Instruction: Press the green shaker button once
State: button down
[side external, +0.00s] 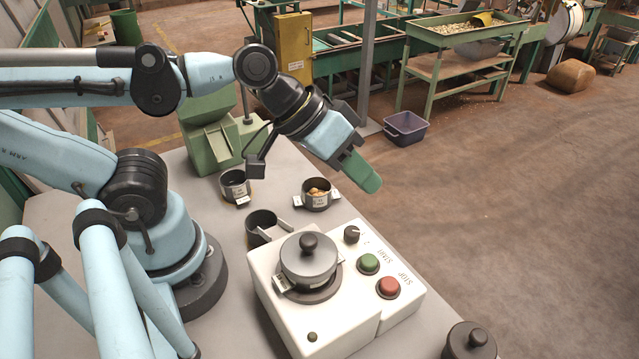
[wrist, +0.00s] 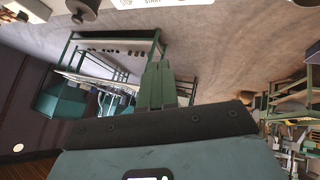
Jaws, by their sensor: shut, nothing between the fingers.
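The green button (side external: 368,263) is on the top right part of the white shaker box (side external: 270,297), by the word START. The red button (side external: 388,287) by STOP is just in front of it. My gripper (side external: 368,182) is shut and empty, with its green fingers together. In the side external view it is in the air above and behind the buttons, apart from them. In the wrist view the shut fingers (wrist: 155,75) point up the picture. A strip of the white box (wrist: 170,4) with START lettering shows at the top edge there; the green button is not discernible there.
A lidded dark pot (side external: 308,262) sits on the box, with a black knob (side external: 351,234) beside it. Behind are small pots (side external: 234,186), one holding brown pieces (side external: 317,195), and an empty dark cup (side external: 262,226). A dark lidded pot (side external: 469,342) stands at the front right.

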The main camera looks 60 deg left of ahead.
jog(key=r+h, duration=0.2)
send_over(363, 257)
jog(key=shift+s+f+g, duration=0.1)
jog(key=shift+f+g, duration=0.1)
jog(key=shift+g, duration=0.2)
jog(key=shift+f, duration=4.4)
jog(key=shift+f, duration=0.15)
jog(key=shift+f, duration=0.3)
jog(key=shift+f, duration=0.5)
jog(key=shift+r, duration=0.95)
